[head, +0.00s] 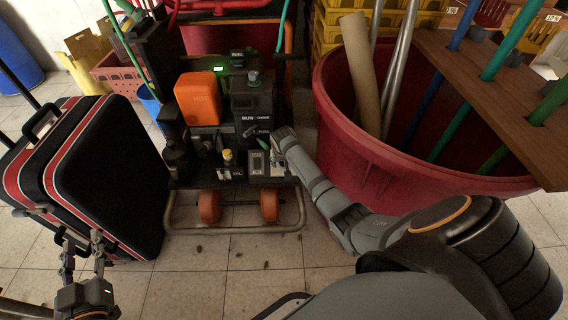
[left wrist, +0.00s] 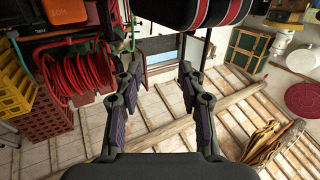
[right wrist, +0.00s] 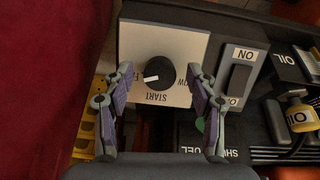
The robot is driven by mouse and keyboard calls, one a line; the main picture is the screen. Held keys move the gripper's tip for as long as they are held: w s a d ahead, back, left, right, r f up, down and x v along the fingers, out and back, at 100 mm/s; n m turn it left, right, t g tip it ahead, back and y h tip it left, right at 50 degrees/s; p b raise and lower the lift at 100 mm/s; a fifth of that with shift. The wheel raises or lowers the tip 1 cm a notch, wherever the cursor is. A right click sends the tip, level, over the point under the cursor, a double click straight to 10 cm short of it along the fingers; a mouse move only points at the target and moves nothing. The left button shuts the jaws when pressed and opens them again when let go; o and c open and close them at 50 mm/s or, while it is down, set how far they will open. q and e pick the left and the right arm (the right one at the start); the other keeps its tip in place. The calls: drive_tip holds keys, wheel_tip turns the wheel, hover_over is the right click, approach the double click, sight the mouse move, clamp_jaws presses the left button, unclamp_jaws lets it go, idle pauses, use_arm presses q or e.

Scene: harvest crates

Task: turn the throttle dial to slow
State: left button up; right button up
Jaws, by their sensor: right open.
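The throttle dial (right wrist: 159,73) is a round black knob with a white pointer on a pale plate (right wrist: 190,45) in the right wrist view. The plate reads START, with "OW" on the right and an "F" word on the left, both partly hidden by my fingers. The pointer aims left, toward the "F" word. My right gripper (right wrist: 160,88) is open, its fingers on either side of the dial with gaps. In the head view, my right gripper (head: 277,145) hides the dial at the machine's front. My left gripper (head: 82,246) is open and empty; it also shows in the left wrist view (left wrist: 160,78).
A black suitcase (head: 115,175) stands near my left gripper. A large red tub (head: 400,170) with poles is right of the machine. Floor in front is mostly clear.

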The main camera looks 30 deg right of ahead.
use_arm(q)
drive_tip(key=shift+w+r+t, duration=0.1)
drive_tip(key=shift+r+t, duration=0.6)
drive_tip(key=shift+r, duration=0.6)
use_arm(e)
drive_tip(key=shift+f, duration=0.2)
drive_tip(key=c, duration=1.2)
